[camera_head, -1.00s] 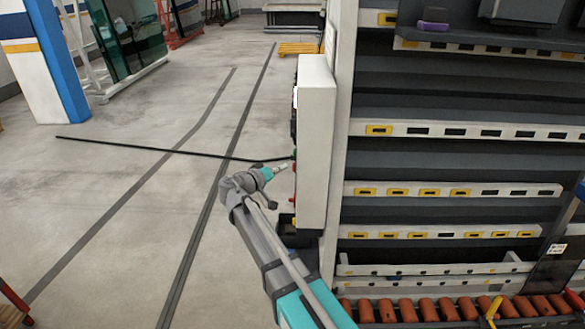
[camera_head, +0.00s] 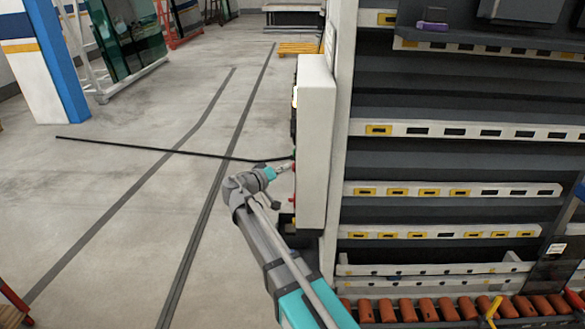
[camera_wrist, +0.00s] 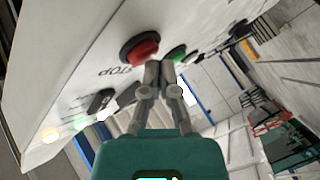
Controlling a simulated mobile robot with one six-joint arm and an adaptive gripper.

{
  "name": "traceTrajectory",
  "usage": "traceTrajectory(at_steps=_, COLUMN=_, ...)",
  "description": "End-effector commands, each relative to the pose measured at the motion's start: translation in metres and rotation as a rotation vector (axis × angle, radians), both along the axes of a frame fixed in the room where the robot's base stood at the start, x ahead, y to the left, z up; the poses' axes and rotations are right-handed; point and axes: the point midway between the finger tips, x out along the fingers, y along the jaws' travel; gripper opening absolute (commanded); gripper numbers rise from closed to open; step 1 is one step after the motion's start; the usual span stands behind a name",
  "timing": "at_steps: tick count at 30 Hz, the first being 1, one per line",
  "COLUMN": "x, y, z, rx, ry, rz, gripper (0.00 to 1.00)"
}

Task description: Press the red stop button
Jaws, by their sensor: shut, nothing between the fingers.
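The red stop button (camera_wrist: 143,50) is a round red cap in a dark collar on the pale control panel (camera_wrist: 70,50), with "STOP" lettering beside it. My gripper (camera_wrist: 160,68) is shut and empty. In the wrist view its fingertips overlap the lower right edge of the red button; I cannot tell whether they touch it. In the head view my gripper (camera_head: 288,168) is close to the left face of the white control box (camera_head: 316,140). The button is seen only edge-on there.
A green button (camera_wrist: 176,53) sits beside the red one, and a black switch (camera_wrist: 100,101) lies lower on the panel. A dark cable (camera_head: 170,150) runs from the box to the left. The slatted rack (camera_head: 450,160) stands to the right. The floor at left is open.

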Motion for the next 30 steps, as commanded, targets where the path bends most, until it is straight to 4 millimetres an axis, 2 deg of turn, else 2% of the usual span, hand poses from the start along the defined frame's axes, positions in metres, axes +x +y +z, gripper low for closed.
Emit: traceTrajectory(at_steps=30, x=-0.0004, y=-0.009, z=0.0, rx=0.0, ry=0.0, rz=0.0, gripper=0.0)
